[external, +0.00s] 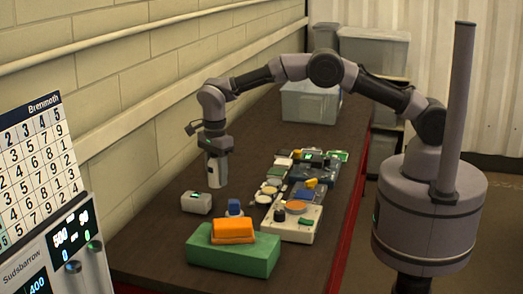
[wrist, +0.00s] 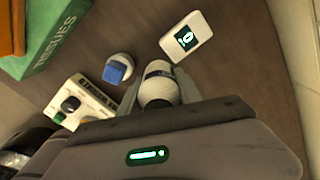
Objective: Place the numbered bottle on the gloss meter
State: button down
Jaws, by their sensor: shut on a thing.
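My gripper (external: 216,176) is shut on a white bottle and holds it above the dark bench, near the wall. In the wrist view the bottle (wrist: 158,83) sits between the fingers, with a dark band of marking near its far end; the number is not readable. A small pale box with a lit green display, which looks like the gloss meter (wrist: 187,38), lies just beyond the bottle to the right. In the external view the meter (external: 196,202) is on the bench, below and slightly left of my gripper. The bottle is apart from it.
A white item with a blue top (wrist: 118,69) stands close left of the bottle. A green tissue box (external: 232,258) with an orange item (external: 233,231) on it lies at the near end. A cream panel (external: 293,235) and several small items fill the bench's right side.

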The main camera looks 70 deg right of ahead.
aim_at(205, 197)
jog(key=w+p, duration=0.2)
jog(key=w, duration=0.1)
jog(key=shift+w+a, duration=0.3)
jog(key=shift+a, duration=0.05)
jog(key=shift+f+b, duration=0.5)
jog(key=shift+f, duration=1.3)
jog(key=shift+f, duration=0.25)
jog(key=c, duration=0.8)
grip_release()
jog(key=shift+r, duration=0.1)
jog(key=shift+r, duration=0.1)
